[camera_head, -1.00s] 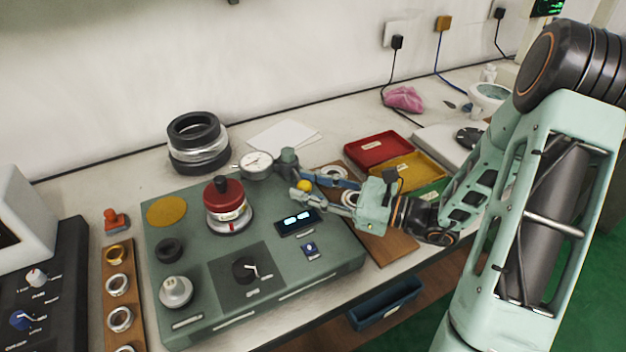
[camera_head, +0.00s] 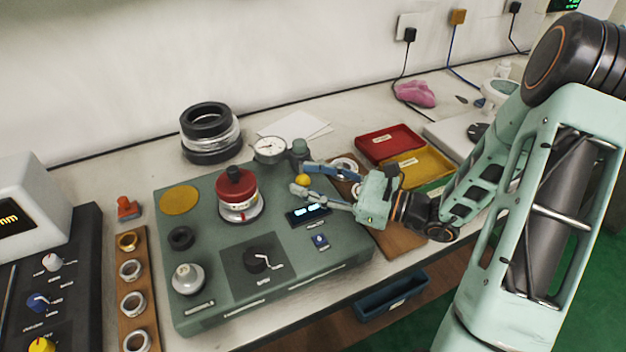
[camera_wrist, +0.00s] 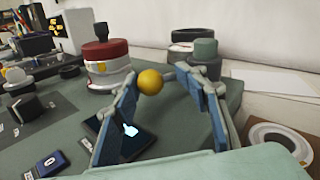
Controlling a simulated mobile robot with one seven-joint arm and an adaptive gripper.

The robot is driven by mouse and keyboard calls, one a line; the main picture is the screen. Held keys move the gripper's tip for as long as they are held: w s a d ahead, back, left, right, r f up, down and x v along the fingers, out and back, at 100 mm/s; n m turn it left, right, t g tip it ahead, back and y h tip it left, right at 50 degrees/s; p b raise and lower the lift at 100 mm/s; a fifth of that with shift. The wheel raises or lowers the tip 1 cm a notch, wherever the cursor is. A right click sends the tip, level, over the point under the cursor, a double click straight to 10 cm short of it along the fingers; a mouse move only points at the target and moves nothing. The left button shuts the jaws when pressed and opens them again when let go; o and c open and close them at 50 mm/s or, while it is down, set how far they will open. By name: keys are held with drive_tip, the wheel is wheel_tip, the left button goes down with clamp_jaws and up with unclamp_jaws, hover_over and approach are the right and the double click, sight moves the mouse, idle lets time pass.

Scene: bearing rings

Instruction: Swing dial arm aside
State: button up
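The dial indicator (camera_head: 270,150), round and white-faced, sits left of its dark green post (camera_head: 301,149) at the back of the green console (camera_head: 345,242). The arm's yellow ball knob (camera_head: 303,180) stands in front of the post. My gripper (camera_head: 297,177) reaches in from the right with its fingers apart, one on either side of the knob. In the wrist view, the knob (camera_wrist: 150,82) is between the fingertips, close against the left one, with a gap to the right one. The red-topped cylinder (camera_head: 238,192) stands left of the knob, apart from it.
A stack of black and silver rings (camera_head: 210,133) stands behind the console. Red (camera_head: 390,143) and yellow (camera_head: 425,164) trays lie to the right. A wooden strip with several rings (camera_head: 132,290) is at the left. A display (camera_head: 308,215) lies below my fingers.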

drive_tip(key=shift+a, duration=0.55)
drive_tip(key=shift+s+g, duration=0.15)
drive_tip(key=shift+g, duration=0.15)
drive_tip(key=shift+s+d, duration=0.15)
drive_tip(key=shift+d, duration=0.05)
drive_tip(key=v, duration=1.2)
drive_tip(key=shift+w+f, duration=0.15)
drive_tip(key=shift+w, duration=0.05)
